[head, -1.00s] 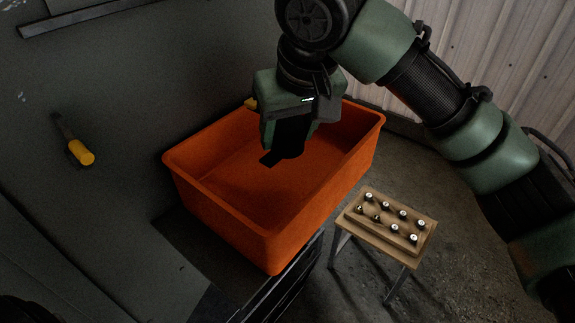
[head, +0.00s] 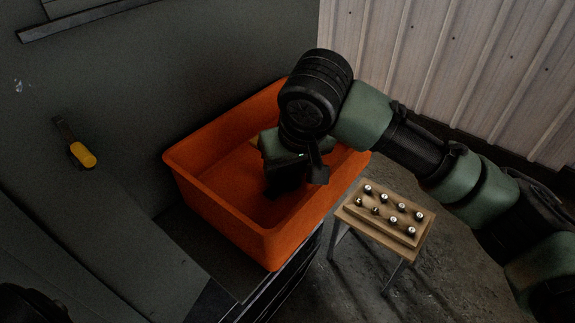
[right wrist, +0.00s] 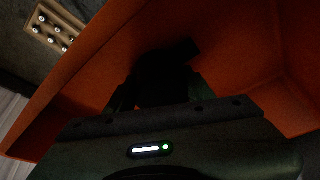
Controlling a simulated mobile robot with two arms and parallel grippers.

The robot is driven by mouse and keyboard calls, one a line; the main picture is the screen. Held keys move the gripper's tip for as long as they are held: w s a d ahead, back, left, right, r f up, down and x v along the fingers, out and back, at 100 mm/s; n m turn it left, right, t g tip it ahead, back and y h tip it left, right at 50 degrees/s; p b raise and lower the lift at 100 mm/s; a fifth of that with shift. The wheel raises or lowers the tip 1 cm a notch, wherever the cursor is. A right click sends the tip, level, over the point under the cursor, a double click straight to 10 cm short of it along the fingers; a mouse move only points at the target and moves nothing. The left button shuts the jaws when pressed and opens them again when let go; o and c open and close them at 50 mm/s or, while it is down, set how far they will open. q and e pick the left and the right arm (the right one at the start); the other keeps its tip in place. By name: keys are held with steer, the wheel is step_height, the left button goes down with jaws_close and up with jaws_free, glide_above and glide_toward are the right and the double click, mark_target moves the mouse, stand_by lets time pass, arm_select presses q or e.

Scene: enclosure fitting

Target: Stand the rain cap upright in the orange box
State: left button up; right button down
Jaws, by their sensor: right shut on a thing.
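The orange box (head: 225,222) is open at the top and stands on a dark surface in the middle of the head view. My right gripper (head: 284,182) points down inside the box and is shut on a dark thing, which I take to be the rain cap (right wrist: 172,62). In the right wrist view the cap is a near-black shape between the fingers, with one end jutting out to the right. Its outline is hard to make out, and I cannot tell whether it touches the box floor. My left gripper is not in view.
A small wooden stand (head: 385,222) with several dark, light-topped knobs is close to the box's right side. A yellow-handled tool (head: 80,153) is on the grey surface at left. A ribbed pale wall (head: 450,70) is behind. The left part of the box is empty.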

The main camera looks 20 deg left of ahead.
steer(key=c, duration=0.7)
jaws_free()
steer(key=shift+f, duration=0.1)
steer(key=shift+o, duration=0.7)
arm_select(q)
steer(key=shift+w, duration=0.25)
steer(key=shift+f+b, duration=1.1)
arm_select(e)
steer(key=v, duration=1.2)
steer(key=shift+w+a, duration=0.1)
